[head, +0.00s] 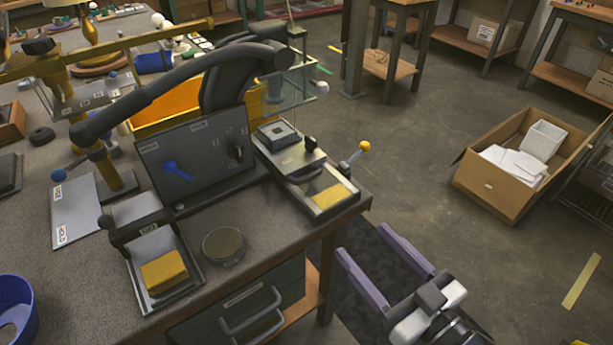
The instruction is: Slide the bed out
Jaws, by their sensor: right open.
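A grey machine with an upright dark panel (205,152) stands on the workbench. To the right of the panel is a low flat bed (318,176) with a raised grey block, a bar handle across it and a yellow patch near its front end. A lever with a yellow ball (364,146) sticks out beside it. I cannot tell how far the bed is out. My right gripper (363,241) is open and empty, its two purple fingers apart, off the bench's right edge and below the bed in the picture. My left gripper is not in view.
A tray with a yellow block (165,272), a round tin (223,245) and a blue bowl (16,308) are on the bench. A thick dark curved arm (190,75) spans above the panel. A cardboard box (510,190) stands on open floor at right.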

